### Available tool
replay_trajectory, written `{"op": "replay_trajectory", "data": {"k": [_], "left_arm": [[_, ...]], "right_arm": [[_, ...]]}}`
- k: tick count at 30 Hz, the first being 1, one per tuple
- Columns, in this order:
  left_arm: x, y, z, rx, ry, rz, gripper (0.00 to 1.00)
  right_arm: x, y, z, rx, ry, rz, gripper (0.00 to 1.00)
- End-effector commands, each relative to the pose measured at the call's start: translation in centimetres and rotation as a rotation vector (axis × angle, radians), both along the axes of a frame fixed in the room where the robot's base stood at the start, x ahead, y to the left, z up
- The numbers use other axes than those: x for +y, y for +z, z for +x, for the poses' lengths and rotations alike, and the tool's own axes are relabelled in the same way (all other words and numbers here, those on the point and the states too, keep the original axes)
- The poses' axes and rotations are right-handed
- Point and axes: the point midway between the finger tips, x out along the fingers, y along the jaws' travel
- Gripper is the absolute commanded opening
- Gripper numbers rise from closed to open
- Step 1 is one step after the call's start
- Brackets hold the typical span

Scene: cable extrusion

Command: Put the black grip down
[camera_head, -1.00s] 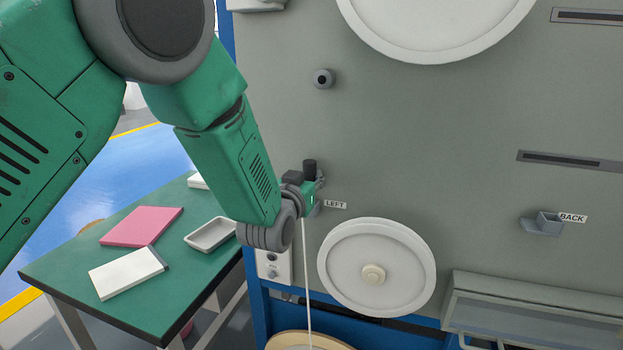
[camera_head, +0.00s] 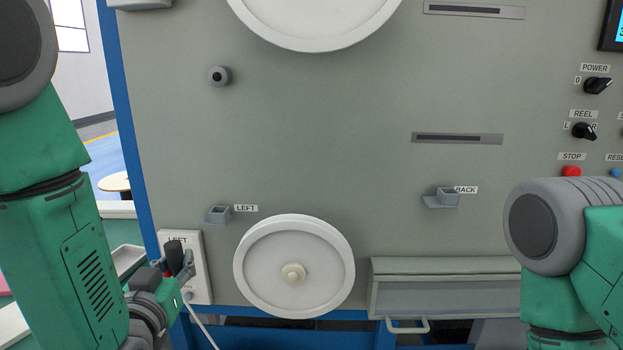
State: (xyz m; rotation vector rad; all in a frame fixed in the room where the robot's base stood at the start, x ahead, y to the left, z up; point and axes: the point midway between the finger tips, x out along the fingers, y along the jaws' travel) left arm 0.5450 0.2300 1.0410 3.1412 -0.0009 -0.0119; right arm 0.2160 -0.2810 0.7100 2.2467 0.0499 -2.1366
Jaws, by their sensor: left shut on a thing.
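The black grip (camera_head: 174,255) stands roughly upright in my left gripper (camera_head: 171,270), low at the left in the head view. The gripper is shut on it, in front of the white LEFT switch box (camera_head: 199,272). The fingers partly hide the grip's lower part. A small grey holder (camera_head: 218,214) marked LEFT is on the panel, up and right of the gripper, and looks empty. A similar grey holder (camera_head: 443,199) marked BACK is further right. My right forearm shows at the right edge, but its gripper is out of view.
A white cable (camera_head: 204,327) runs down below the left gripper. A white reel disc (camera_head: 294,267) stands out from the grey panel (camera_head: 330,130) beside it. A grey trough (camera_head: 445,287) is at the lower right. Part of a green table shows behind my left arm.

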Motion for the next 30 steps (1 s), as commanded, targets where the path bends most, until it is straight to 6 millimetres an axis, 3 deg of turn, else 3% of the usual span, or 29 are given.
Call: {"op": "replay_trajectory", "data": {"k": [9,15,25,30], "left_arm": [[0.0,-8.4,-3.5,0.012,0.0,0.0,0.0],[0.1,-11.8,-6.0,0.006,0.001,0.001,0.0],[0.0,-12.6,-6.6,0.001,-0.003,0.0,0.0],[-0.9,-12.4,-6.6,0.0,-0.085,0.003,0.0]], "right_arm": [[0.0,0.0,0.0,-0.001,0.0,0.0,0.4],[0.0,0.0,0.0,0.0,0.0,0.0,0.4],[0.0,0.0,0.0,0.0,0.0,0.0,0.4],[0.0,0.0,0.0,0.0,0.0,0.0,0.4]]}}
